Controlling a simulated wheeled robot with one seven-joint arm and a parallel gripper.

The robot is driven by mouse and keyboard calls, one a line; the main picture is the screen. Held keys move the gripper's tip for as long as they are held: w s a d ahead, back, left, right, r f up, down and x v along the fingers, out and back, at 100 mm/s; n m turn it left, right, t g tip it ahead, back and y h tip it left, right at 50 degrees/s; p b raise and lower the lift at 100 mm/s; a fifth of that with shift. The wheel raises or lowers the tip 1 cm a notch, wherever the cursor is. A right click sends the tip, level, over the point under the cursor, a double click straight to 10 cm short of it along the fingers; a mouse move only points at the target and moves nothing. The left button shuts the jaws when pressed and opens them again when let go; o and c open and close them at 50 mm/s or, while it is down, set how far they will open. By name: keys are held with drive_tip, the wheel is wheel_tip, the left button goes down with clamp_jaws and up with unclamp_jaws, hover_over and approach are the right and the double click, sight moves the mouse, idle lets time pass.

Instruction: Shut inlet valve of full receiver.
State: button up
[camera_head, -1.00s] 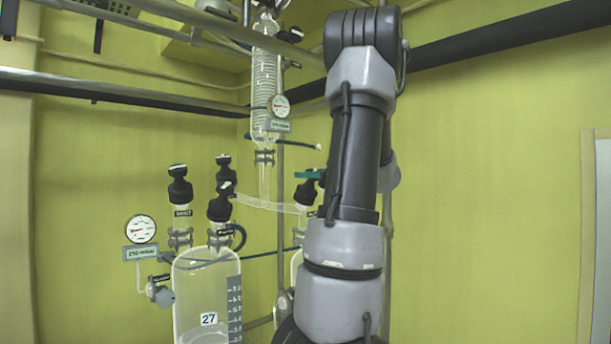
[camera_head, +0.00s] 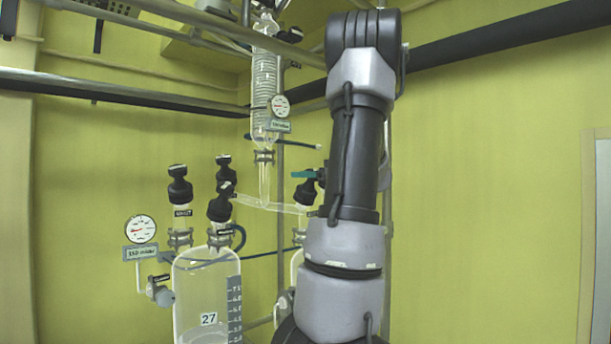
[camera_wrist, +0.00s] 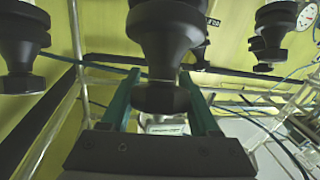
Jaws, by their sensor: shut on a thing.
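In the wrist view, my gripper (camera_wrist: 160,74) has its two teal fingers on either side of a black valve knob (camera_wrist: 160,97) and is shut on it. In the head view, a teal part of the gripper shows at the black valve (camera_head: 306,191) over the right receiver (camera_head: 297,264); the rest is behind my arm. That receiver is mostly hidden, so I cannot tell its level. The left receiver (camera_head: 190,277), marked 27, has a scale and what looks like liquid low in view. Several black valves (camera_head: 179,184) stand on its top.
A glass tube (camera_head: 250,203) joins the valves below the coil condenser (camera_head: 265,85). A pressure gauge (camera_head: 141,229) stands left of the left receiver, another (camera_head: 280,106) by the condenser. Metal rails (camera_head: 120,88) cross above. The yellow wall at right is clear.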

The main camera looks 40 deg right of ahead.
drive_tip(key=shift+m+h, duration=0.3)
drive_tip(key=shift+d+m+t+h, duration=0.1)
drive_tip(key=shift+m+t+h, duration=0.3)
drive_tip(key=shift+m+h, duration=0.8)
drive_tip(key=m+h, duration=0.4)
drive_tip(key=m, duration=0.1)
drive_tip(key=shift+d+g+h, duration=0.3)
drive_tip(key=shift+d, duration=0.1)
drive_tip(key=m+g+h, duration=0.1)
drive_tip(key=m+h, duration=0.1)
drive_tip(key=d+m+g+h, duration=0.1)
drive_tip(key=m+h, duration=0.1)
drive_tip(key=shift+s+f+m, duration=0.1)
drive_tip(key=shift+s+m, duration=0.05)
drive_tip(key=shift+m, duration=0.15)
drive_tip(key=shift+s+d+f+m+g+h, duration=0.1)
drive_tip(key=shift+d+m+g+h, duration=0.05)
drive_tip(key=shift+m+g+h, duration=0.65)
drive_tip(key=shift+s+d+f+m+g+h, duration=0.15)
drive_tip(key=shift+m+g+h, duration=0.4)
drive_tip(key=shift+m, duration=0.45)
drive_tip(key=o, duration=1.4)
drive_tip(key=shift+r, duration=0.1)
